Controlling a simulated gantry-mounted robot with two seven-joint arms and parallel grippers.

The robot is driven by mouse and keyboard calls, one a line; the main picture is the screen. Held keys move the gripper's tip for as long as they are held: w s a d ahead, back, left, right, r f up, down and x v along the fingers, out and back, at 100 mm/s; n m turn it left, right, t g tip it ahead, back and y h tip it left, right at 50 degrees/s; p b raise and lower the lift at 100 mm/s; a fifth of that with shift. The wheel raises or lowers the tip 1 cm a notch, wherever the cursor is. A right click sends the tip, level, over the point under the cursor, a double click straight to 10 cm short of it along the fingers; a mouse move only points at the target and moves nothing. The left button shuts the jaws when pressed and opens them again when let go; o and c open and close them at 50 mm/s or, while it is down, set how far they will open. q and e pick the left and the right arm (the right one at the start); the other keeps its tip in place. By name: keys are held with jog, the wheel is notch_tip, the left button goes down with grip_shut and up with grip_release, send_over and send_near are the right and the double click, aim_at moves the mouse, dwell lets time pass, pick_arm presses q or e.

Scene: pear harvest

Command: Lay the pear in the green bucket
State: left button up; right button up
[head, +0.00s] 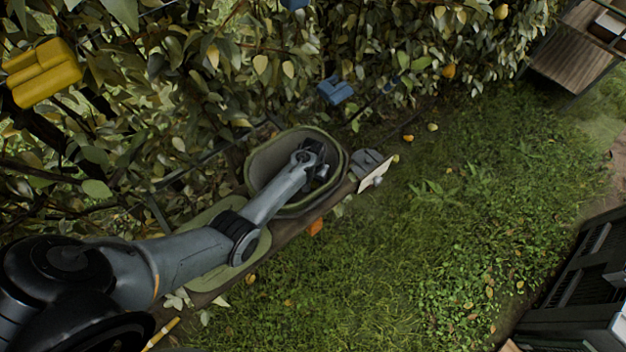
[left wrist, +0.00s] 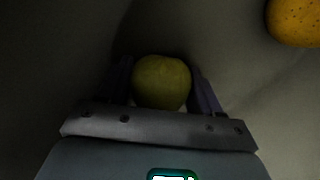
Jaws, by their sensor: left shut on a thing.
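The green bucket (head: 262,160) stands open on a narrow board beside the hedge in the head view. My left arm reaches down into it, and my left gripper (head: 322,174) is inside the rim. In the left wrist view my left gripper (left wrist: 162,88) is shut on a yellow-green pear (left wrist: 162,82), with one finger on each side of it. The dim grey bucket wall (left wrist: 60,60) surrounds it. I cannot tell whether the pear touches the bucket floor. My right gripper is not in view.
An orange-yellow fruit (left wrist: 295,20) shows inside the bucket at the upper right of the wrist view. A second green container (head: 205,278) lies under my left arm. Leafy hedge borders the bucket. Open grass (head: 400,240) lies to the right, with dark crates (head: 590,265) beyond.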

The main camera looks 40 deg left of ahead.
pick_arm(q)
jog(key=shift+f, duration=0.25)
jog(key=o, duration=1.2)
